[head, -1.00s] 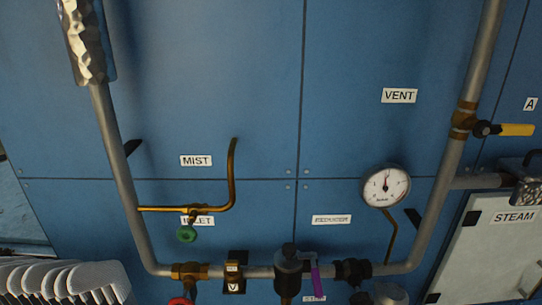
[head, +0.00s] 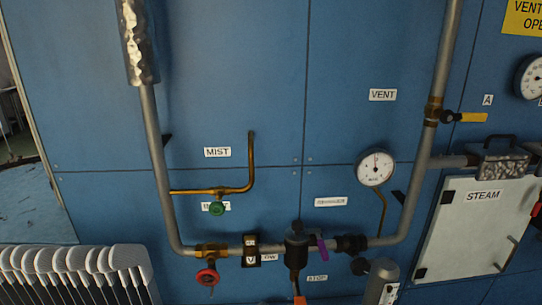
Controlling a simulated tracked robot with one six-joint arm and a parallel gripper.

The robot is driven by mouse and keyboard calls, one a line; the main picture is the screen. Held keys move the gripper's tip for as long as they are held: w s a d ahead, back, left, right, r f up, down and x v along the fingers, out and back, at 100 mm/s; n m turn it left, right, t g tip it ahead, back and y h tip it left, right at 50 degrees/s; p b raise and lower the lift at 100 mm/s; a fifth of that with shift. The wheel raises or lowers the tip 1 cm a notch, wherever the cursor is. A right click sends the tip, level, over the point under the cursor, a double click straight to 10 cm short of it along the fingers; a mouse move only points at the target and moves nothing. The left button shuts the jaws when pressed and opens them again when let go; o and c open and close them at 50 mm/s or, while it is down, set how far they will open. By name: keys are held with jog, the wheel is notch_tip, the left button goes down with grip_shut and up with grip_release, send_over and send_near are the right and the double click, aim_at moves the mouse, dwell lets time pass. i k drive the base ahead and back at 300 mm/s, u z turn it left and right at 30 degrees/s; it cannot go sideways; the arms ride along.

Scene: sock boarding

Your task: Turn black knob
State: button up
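A black fitting (head: 297,250) with a small black cap on top sits in the lower horizontal pipe, near the bottom middle of the head view. A round black knob-like part (head: 360,267) shows lower right of it, beside a grey cylinder (head: 382,280). I cannot tell for sure which of these is the black knob of the task. My gripper is not in view, and nothing touches these parts.
A red handwheel (head: 207,277), green knob (head: 217,209), purple lever (head: 321,244) and yellow lever (head: 473,117) sit along the pipes. A pressure gauge (head: 376,167) is above. A STEAM door (head: 470,230) is at right, white ribbed forms (head: 75,265) at lower left.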

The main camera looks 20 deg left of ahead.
aim_at(360, 266)
jog(key=k, duration=0.7)
jog(key=u, duration=0.9)
jog(key=i, duration=1)
jog(key=z, duration=0.75)
